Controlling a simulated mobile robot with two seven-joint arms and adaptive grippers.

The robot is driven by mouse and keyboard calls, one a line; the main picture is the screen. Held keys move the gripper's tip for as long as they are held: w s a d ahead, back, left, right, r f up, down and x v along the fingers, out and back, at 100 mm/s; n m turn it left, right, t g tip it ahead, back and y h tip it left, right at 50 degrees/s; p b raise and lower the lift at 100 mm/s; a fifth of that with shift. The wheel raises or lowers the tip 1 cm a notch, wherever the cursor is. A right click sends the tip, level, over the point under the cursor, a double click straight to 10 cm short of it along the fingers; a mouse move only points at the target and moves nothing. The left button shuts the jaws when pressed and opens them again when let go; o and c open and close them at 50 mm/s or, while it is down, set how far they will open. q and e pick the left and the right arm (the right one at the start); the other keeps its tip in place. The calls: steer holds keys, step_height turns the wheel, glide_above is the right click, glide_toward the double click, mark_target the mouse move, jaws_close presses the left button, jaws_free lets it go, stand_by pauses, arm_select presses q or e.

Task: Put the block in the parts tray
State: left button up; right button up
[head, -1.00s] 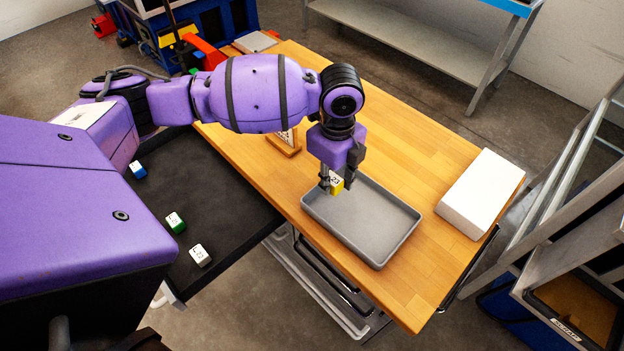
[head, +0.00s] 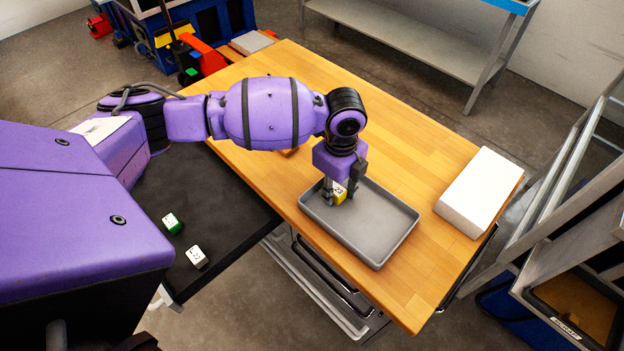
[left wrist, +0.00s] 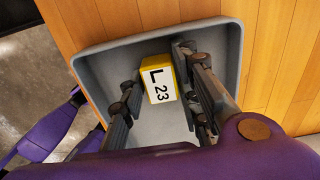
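The block (head: 339,191) is yellow with a white label face; the label reads "L 23" in the left wrist view (left wrist: 160,84). My left gripper (head: 341,192) points down over the back-left part of the grey parts tray (head: 376,230). Its two fingers (left wrist: 158,82) stand on either side of the block and appear shut on it. The block is low, inside the outline of the tray; whether it touches the tray floor I cannot tell. The tray also fills the middle of the left wrist view (left wrist: 206,30). My right gripper is not in view.
A white box (head: 480,193) stands on the wooden table (head: 420,140) to the right of the tray. A green-sided block (head: 172,223) and a white-topped block (head: 197,257) lie on the black surface (head: 228,220) at left.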

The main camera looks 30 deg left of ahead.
mark_target(336, 189)
arm_select(q)
steer(key=shift+o, duration=1.2)
steer(key=shift+r, duration=0.1)
step_height(336, 189, up, 12)
steer(key=shift+r+p, duration=0.2)
steer(key=shift+p, duration=0.15)
steer(key=shift+f, duration=0.1)
